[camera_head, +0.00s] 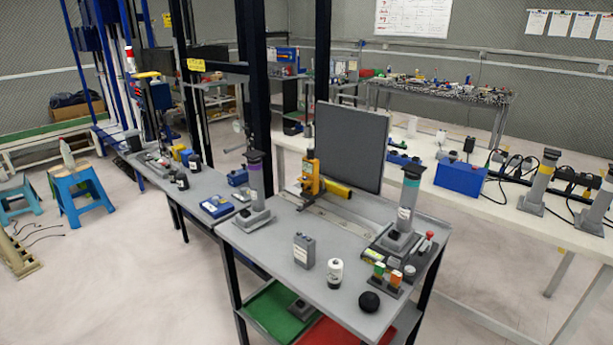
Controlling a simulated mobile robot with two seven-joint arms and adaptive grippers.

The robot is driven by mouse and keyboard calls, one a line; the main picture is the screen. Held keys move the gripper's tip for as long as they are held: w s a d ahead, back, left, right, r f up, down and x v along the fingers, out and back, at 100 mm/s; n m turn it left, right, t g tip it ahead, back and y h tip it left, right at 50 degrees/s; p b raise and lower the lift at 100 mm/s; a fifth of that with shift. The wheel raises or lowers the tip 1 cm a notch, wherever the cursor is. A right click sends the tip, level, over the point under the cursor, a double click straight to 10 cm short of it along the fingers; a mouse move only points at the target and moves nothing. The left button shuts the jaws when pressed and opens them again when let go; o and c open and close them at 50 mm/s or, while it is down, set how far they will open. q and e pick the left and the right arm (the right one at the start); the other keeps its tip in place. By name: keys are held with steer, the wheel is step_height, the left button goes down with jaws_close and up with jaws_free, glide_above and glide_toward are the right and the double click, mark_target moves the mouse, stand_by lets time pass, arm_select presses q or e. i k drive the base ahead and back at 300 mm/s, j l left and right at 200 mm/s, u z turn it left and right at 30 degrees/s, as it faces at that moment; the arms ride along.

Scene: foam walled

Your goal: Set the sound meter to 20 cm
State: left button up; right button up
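A grey worktable (270,285) stands in front of me. A yellow upright device (311,174) sits on a light rail-like strip (331,200) toward the back of it, with a yellow bar reaching right. A small grey box with a white label (304,251) stands upright near the table's middle. I cannot tell which of these is the sound meter, and no scale marks are readable. Neither of my grippers shows in the head view.
A dark upright panel (350,146) stands behind the yellow device. Grey posts with a purple band (257,182) and a teal band (407,196) flank it. The table's left front is clear.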

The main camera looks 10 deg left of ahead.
mark_target(310, 166)
steer(key=i+j, duration=0.15)
steer(key=j, duration=0.2)
steer(key=i+j, duration=0.15)
steer(key=j, duration=0.25)
steer(key=i+j, duration=0.15)
steer(key=j, duration=0.2)
steer(key=i+j, duration=0.15)
steer(key=j, duration=0.25)
steer(key=i+j+z, duration=0.1)
steer(key=j, duration=0.25)
